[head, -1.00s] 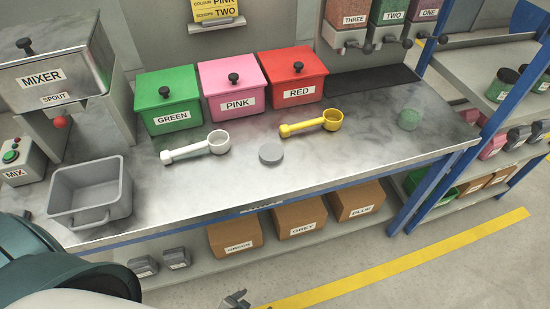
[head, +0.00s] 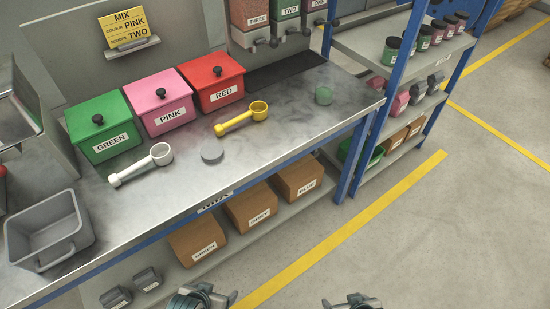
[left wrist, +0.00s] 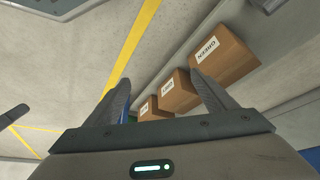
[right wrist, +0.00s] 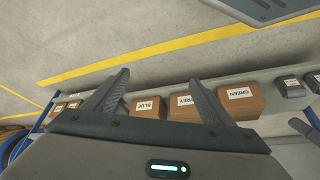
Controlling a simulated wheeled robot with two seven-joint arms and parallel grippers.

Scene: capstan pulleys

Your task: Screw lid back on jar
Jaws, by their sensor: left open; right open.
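My left gripper (head: 203,292) is at the bottom edge of the head view, in front of the bench and away from both things. It is open and empty in the left wrist view (left wrist: 158,95). My right gripper (head: 352,302) is at the bottom edge further right. It is open and empty in the right wrist view (right wrist: 160,95).
Green (head: 103,128), pink (head: 160,105) and red (head: 212,84) boxes line the bench's back. A white scoop (head: 141,165), a yellow scoop (head: 242,118) and a grey bin (head: 46,230) are on top. Cartons (head: 250,210) fill the lower shelf. A blue-posted rack (head: 385,90) stands right.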

